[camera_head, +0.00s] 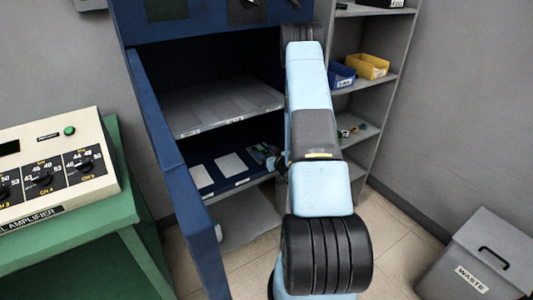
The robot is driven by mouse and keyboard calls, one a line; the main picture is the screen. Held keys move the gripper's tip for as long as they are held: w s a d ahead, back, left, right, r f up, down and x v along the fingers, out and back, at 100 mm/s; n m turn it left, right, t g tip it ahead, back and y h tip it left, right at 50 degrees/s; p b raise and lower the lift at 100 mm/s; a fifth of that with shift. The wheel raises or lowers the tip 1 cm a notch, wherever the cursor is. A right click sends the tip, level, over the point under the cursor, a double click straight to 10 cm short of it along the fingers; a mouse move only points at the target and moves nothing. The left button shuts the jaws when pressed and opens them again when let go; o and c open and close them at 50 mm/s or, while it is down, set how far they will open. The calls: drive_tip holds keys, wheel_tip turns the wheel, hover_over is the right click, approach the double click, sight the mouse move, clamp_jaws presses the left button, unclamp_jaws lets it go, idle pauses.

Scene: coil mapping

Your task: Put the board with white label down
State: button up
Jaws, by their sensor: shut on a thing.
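My gripper (275,160) is at the front right of the lower shelf inside the blue cabinet, partly hidden behind my own arm. It is shut on a small dark board (262,151), which shows beside the fingers over the shelf. The board is too small and too covered to make out its label, or whether it touches the shelf. Two flat white rectangles (231,167) lie to the left of it on the dark blue lower shelf (215,192).
The blue cabinet (168,143) has an open door at its left and an empty grey shelf (215,103) above. A grey rack at right holds a blue bin (341,74), a yellow bin (367,66) and small parts. A green bench with an amplifier (50,165) stands left, a waste bin (480,258) right.

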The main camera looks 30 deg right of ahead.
drive_tip(key=shift+f, duration=0.1)
drive_tip(key=o, duration=1)
drive_tip(key=shift+o, duration=0.2)
drive_tip(key=s+d+r, duration=0.1)
drive_tip(key=s+r, duration=0.1)
drive_tip(key=s, duration=1)
